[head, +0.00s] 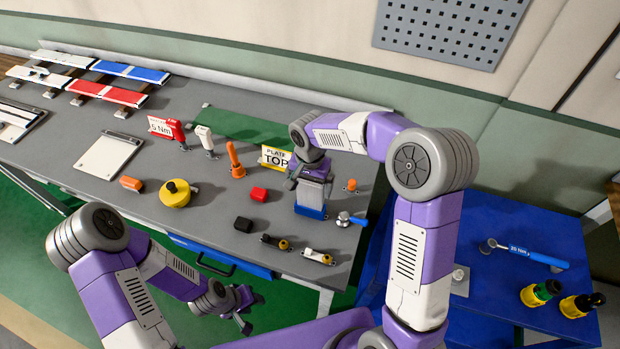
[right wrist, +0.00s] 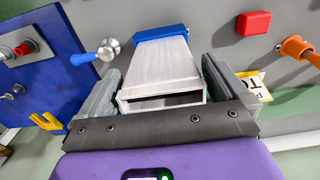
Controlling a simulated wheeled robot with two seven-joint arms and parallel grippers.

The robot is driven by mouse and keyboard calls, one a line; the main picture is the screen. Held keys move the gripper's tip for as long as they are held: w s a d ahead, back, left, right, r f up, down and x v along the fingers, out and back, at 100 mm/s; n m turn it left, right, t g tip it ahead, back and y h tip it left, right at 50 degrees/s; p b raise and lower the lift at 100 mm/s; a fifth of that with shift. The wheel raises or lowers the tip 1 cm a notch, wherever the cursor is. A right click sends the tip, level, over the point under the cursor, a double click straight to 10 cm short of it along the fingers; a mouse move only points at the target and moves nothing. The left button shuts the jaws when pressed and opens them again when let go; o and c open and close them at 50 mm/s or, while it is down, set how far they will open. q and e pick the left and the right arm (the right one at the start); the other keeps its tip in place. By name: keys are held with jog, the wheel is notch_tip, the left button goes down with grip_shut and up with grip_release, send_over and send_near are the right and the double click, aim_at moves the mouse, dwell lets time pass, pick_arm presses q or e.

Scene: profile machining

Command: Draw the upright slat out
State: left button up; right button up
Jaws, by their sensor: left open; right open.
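The upright slat (head: 314,193) is a pale metal profile standing in a blue holder (head: 310,211) at the right of the bench. In the right wrist view the slat (right wrist: 163,68) runs away from me to the blue holder (right wrist: 160,34), its hollow end nearest. My right gripper (head: 311,170) is over the slat's top from above. Its open fingers stand on both sides of the slat in the right wrist view (right wrist: 162,80), with a visible gap at the right finger. My left gripper (head: 243,304) is open and empty in front of the bench.
A blue-handled tool (head: 350,219) lies close beside the holder. A red block (head: 259,194), an orange-handled tool (head: 235,160) and a "PLATE TOP" sign (head: 275,158) stand to the left. A blue side table (head: 500,285) carries more tools at the right.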

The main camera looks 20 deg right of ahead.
aim_at(310, 182)
jog(key=shift+w, duration=0.1)
jog(key=c, duration=0.9)
jog(key=shift+r+p, duration=1)
jog(key=shift+r, duration=0.55)
jog(key=shift+r+p, duration=0.95)
jog(key=shift+r, duration=0.35)
jog(key=shift+r+p, duration=1.4)
jog(key=shift+r, duration=0.65)
jog(key=shift+f, duration=0.1)
